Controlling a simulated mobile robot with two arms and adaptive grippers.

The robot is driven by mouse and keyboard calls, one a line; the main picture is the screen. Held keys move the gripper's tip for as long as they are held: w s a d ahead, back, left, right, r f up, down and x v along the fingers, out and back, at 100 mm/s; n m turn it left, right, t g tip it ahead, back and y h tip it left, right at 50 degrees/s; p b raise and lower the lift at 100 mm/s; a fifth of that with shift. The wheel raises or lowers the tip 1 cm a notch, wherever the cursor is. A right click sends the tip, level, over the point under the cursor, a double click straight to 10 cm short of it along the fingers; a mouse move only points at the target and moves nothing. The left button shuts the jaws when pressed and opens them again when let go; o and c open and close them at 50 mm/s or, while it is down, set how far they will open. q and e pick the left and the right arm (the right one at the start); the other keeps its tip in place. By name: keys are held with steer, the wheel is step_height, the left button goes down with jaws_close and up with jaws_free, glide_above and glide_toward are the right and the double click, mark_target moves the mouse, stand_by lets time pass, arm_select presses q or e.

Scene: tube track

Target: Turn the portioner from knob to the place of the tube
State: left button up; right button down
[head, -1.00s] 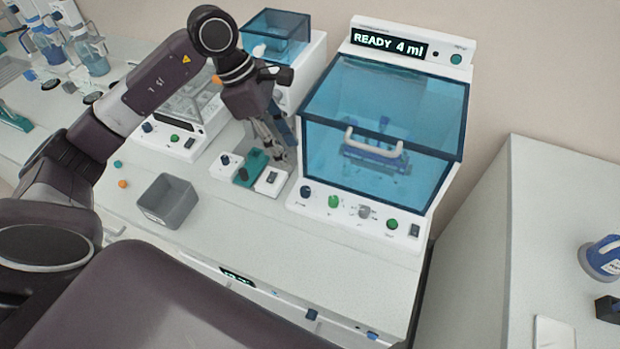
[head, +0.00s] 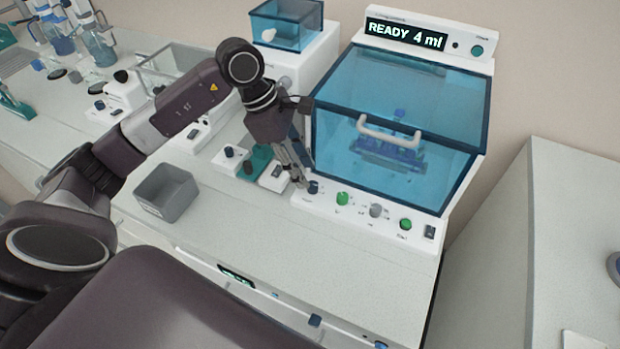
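The portioner (head: 465,66) is a white machine with a blue see-through lid (head: 440,110) and a white handle. Its display (head: 405,35) reads "READY 4 ml". Its front panel carries a dark blue knob (head: 312,187), a green knob (head: 342,198), a grey knob (head: 376,210) and a green button (head: 405,224). A blue rack or carriage (head: 388,155) shows through the lid. My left gripper (head: 301,183) points down at the panel's left end, right beside the dark blue knob. Whether it touches the knob, and how far its fingers are apart, I cannot tell. My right gripper is not in view.
A grey bin (head: 166,193) stands on the bench at left. Small control boxes and a green block (head: 255,163) sit just left of my gripper. A smaller blue-lidded machine (head: 290,28) stands behind. The bench front is clear.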

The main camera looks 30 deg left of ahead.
mark_target(312, 184)
arm_select(q)
steer(key=shift+p+x, duration=0.5)
steer(key=shift+x, duration=1.8)
steer(key=shift+c, duration=0.6)
jaws_close()
